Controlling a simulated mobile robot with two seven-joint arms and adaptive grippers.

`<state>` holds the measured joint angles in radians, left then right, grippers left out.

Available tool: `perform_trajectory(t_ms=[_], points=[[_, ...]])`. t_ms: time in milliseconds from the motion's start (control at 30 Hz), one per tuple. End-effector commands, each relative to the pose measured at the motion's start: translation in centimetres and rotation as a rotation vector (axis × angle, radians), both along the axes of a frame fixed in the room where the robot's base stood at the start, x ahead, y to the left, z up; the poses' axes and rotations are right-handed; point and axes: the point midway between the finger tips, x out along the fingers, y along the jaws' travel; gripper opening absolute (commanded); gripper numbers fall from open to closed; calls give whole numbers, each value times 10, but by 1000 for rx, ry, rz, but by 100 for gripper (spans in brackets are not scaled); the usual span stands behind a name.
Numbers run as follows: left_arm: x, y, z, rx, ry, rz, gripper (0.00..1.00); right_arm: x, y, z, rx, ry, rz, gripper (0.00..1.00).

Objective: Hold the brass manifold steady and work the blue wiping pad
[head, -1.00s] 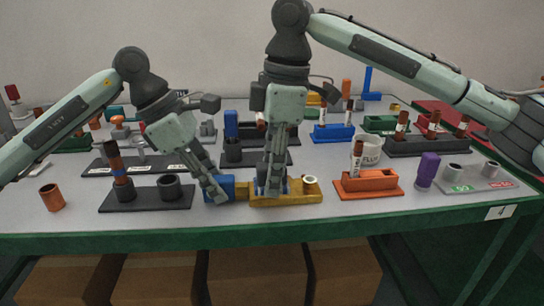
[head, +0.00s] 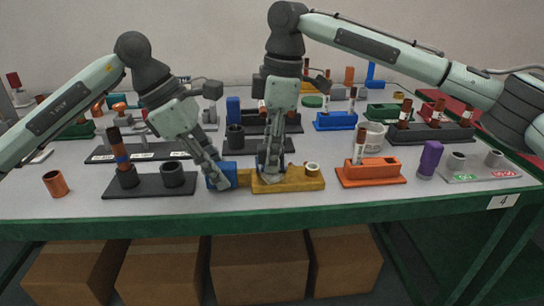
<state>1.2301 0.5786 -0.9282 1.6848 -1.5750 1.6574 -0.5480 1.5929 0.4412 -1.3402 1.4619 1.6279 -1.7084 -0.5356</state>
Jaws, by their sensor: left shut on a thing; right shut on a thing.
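The brass manifold (head: 300,182) is a yellow-brown block with a pale ring-topped port (head: 312,168), lying near the front edge of the table. The blue wiping pad (head: 228,172) is a bright blue block against the manifold's narrower left end. My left gripper (head: 220,181) reaches down from the upper left and is shut on the blue pad, its fingers covering part of it. My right gripper (head: 270,172) points straight down over the manifold's left part and is shut on it. The exact grip spot is hidden by the fingers.
A black double holder (head: 150,190) with a banded rod stands left, beside a copper cup (head: 56,184). An orange tray (head: 370,177) and a purple cylinder (head: 430,158) stand right. Several trays fill the rear. The table's green front edge (head: 300,213) is close.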

Motion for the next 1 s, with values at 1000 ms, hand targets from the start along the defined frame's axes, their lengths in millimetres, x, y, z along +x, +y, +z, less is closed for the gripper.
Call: perform_trajectory(t_ms=[1000], points=[[0,0,1,-1,-1,0,0,-64,1,24,2,-3,2,11]])
